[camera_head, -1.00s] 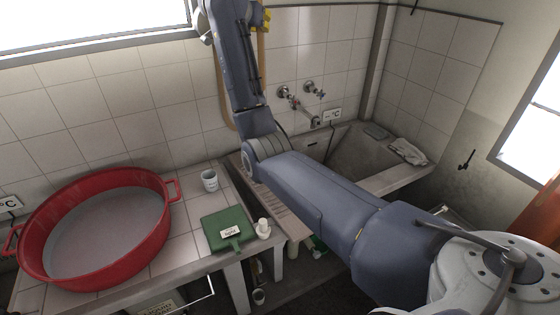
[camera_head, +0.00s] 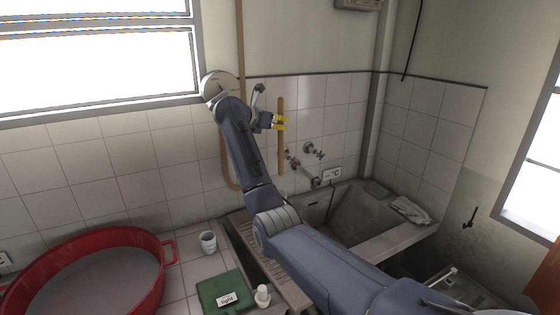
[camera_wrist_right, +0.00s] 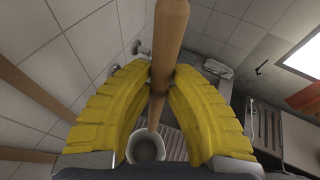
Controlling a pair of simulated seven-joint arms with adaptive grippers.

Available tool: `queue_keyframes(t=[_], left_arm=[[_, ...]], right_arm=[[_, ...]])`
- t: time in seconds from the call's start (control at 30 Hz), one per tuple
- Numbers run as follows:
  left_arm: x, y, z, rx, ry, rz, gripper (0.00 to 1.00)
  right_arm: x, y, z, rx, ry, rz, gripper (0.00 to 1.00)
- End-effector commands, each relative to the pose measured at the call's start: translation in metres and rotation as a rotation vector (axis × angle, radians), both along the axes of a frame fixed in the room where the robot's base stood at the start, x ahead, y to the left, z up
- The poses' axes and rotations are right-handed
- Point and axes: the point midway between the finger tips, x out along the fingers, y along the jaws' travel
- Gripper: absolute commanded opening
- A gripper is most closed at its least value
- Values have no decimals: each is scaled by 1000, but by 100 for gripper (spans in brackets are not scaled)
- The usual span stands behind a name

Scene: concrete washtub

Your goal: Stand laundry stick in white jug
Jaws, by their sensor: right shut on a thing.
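My right gripper (camera_head: 280,122) has yellow fingers and is shut on the laundry stick (camera_head: 281,152), a plain wooden rod. It holds the stick upright, high in front of the tiled wall. In the right wrist view the stick (camera_wrist_right: 170,35) runs down between the fingers. Its lower end overlaps the rim of the white jug (camera_wrist_right: 145,153) in that picture; the height gap cannot be told there. In the head view the jug (camera_head: 208,243) stands upright on the tiled counter, well below the stick and to its left. My left gripper is out of view.
A red tub (camera_head: 20,270) stands left of the jug. A slatted drainboard (camera_head: 246,228) and concrete sink (camera_head: 352,226) lie right. Taps (camera_head: 310,149) and a brown pipe (camera_head: 228,150) are on the wall.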

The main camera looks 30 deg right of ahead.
Motion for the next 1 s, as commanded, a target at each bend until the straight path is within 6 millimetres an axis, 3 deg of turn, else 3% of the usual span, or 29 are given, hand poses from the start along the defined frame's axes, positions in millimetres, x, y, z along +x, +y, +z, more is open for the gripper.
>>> queue_keyframes(t=[0.1,0.3,0.73,1.0], left_arm=[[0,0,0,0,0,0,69],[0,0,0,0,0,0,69],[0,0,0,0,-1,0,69],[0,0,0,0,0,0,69]], right_arm=[[-1,-1,-27,-3,3,-1,0],[0,-1,-61,-2,2,0,0],[0,0,-86,0,0,0,0],[0,-1,-117,0,1,-1,0]])
